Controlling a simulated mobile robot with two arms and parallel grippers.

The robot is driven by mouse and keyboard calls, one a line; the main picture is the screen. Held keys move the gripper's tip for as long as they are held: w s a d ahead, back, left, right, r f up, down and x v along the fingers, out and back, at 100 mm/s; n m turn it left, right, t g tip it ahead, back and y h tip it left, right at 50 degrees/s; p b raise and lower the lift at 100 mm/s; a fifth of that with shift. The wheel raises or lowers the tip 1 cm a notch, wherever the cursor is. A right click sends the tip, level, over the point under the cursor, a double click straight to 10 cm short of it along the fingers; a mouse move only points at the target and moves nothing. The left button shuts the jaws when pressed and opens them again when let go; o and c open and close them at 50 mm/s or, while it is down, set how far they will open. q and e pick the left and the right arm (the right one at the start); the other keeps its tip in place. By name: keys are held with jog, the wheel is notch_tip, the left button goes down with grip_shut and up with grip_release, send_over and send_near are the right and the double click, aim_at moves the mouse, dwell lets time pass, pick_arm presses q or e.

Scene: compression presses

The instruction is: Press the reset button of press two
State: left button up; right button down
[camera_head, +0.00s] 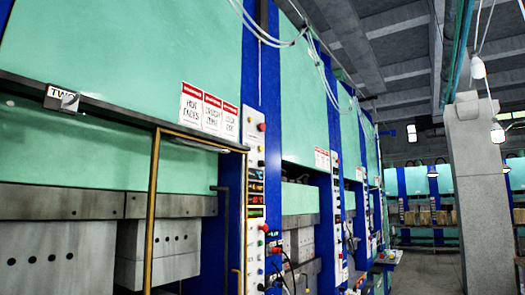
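Press two (130,60) is the large light green machine filling the left side of the head view. A small plate reading TWO (62,98) is fixed on its dark upper rail. A narrow white control panel (253,180) stands on the blue post at the press's right edge. It carries small displays, a red button (262,127) near the top and several small coloured buttons lower down. The button labels are too small to read, so I cannot tell which one is the reset button. Neither of my grippers is in view.
A yellow-framed guard (153,215) stands before press two, with red-headed warning signs (208,108) above. More green presses with blue posts (330,200) recede to the right. A concrete pillar (480,200) stands at right, with open floor (428,272) left of it.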

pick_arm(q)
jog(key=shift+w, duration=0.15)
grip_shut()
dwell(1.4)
